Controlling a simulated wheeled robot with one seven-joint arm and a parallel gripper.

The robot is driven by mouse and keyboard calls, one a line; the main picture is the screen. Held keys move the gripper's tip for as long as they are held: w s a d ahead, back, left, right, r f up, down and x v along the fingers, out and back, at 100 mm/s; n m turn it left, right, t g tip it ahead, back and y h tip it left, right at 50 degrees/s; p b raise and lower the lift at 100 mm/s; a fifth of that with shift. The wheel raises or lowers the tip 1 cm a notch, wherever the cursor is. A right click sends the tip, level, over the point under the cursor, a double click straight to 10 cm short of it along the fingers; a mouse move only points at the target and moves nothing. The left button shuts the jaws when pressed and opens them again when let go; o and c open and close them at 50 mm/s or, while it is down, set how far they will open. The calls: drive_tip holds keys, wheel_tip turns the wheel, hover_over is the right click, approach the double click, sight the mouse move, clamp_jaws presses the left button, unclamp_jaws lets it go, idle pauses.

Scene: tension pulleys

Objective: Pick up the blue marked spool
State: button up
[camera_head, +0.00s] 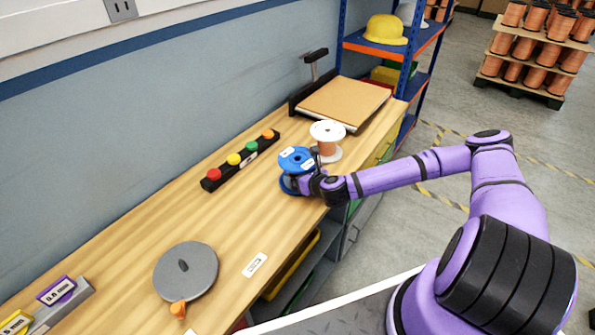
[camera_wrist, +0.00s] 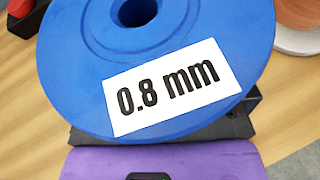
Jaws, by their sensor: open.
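The blue spool (camera_head: 296,158) stands on the wooden bench near its front edge. In the wrist view the blue spool (camera_wrist: 190,28) fills most of the picture, with a white label (camera_wrist: 166,86) reading "0.8 mm" on its upper flange. My gripper (camera_head: 304,184) is at the spool's near side, low against it. In the wrist view only its purple and black body shows, below the spool; the fingertips are hidden under the flange. The jaws are open, and I cannot tell whether they touch the spool.
A white-flanged copper spool (camera_head: 327,140) stands close behind the blue one. A black bar with coloured buttons (camera_head: 241,160) lies to the left. A grey disc device (camera_head: 186,271) sits nearer on the bench. A brown board (camera_head: 343,102) lies at the far end. The bench middle is clear.

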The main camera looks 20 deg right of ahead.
drive_tip(key=shift+w, duration=0.1)
drive_tip(key=shift+a, duration=0.1)
drive_tip(key=c, duration=1.4)
